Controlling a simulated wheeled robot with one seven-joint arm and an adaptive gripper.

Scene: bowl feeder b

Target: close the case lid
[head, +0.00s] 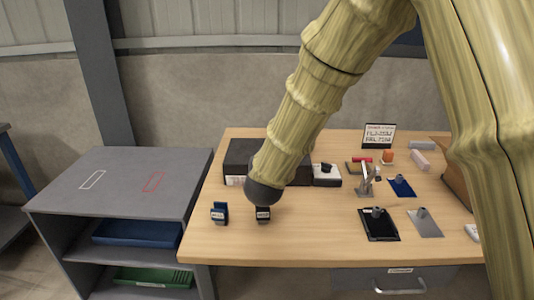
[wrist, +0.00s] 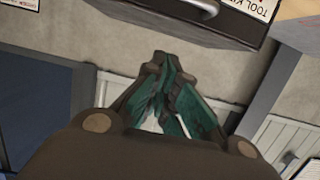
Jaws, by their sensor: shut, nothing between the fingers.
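The dark case (head: 240,153) sits at the back left of the wooden table in the head view. My arm crosses in front of it and hides its middle, so I cannot tell how far its lid is open. In the wrist view a dark case front (wrist: 185,14) with a handle and a "TOOL KIT" label shows at the top edge. My gripper (wrist: 163,62) is shut and empty, its fingertips a little apart from the case in that picture. In the head view my arm hides the gripper.
Two small dark blocks, one blue (head: 220,213) and one black (head: 263,215), stand near the table's front left. A grey shelf unit (head: 125,182) adjoins the table's left side.

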